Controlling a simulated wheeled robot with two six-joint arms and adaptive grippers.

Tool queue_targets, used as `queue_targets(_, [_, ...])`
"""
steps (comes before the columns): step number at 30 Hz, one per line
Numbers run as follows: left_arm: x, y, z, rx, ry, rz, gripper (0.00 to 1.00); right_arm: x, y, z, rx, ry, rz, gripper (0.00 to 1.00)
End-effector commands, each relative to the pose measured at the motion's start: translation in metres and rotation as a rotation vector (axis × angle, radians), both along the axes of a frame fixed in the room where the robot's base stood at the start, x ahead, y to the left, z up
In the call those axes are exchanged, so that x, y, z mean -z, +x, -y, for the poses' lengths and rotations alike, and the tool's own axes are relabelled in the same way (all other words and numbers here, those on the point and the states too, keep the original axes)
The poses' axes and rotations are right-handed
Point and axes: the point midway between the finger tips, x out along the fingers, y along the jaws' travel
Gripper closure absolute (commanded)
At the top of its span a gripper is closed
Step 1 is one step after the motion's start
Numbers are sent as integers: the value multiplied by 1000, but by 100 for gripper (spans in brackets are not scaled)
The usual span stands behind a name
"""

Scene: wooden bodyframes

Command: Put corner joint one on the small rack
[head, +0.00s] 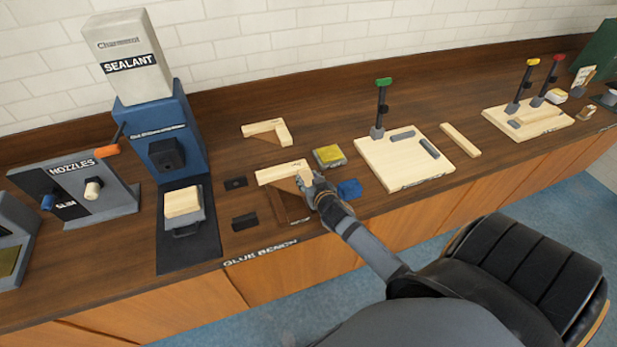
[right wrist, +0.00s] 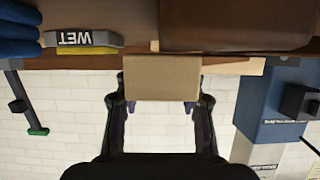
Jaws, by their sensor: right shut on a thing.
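Two pale L-shaped wooden corner joints lie on the glue bench; I cannot tell which one is numbered one. The rear corner joint (head: 266,131) lies apart from my grippers. The front corner joint (head: 280,172) has its right end at my right gripper (head: 310,186), which is shut on it. In the right wrist view, a pale wooden end (right wrist: 162,77) sits between the fingers of the right gripper (right wrist: 162,104). A dark brown piece (head: 292,208), perhaps the small rack, is just in front of the front joint, partly hidden by my gripper. My left gripper is out of view.
A blue sealant dispenser (head: 160,135) stands left. A yellow-topped block (head: 329,156) and a blue cloth-like item (head: 349,189) are close to my right gripper. A pale board with a green-topped clamp (head: 400,172) is to the right. Small dark pads (head: 244,221) lie left of the front joint.

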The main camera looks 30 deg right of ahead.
Motion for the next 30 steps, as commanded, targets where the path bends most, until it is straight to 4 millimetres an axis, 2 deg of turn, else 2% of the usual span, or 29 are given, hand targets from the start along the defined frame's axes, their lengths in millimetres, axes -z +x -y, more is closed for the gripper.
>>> queue_targets(8, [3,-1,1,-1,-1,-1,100,3,0,0,0,0,2,100])
queue_targets(9, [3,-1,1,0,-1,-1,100,3,0,0,0,-1,1,58])
queue_targets(14, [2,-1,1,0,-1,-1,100,2,0,0,0,-1,0,38])
queue_targets(24, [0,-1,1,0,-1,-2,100,-1,-2,0,0,-1,0,38])
queue_targets(26, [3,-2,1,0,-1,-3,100,-2,-10,-2,0,-3,-2,38])
queue_targets(30, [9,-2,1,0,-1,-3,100,-13,-39,-9,-3,-4,-2,38])
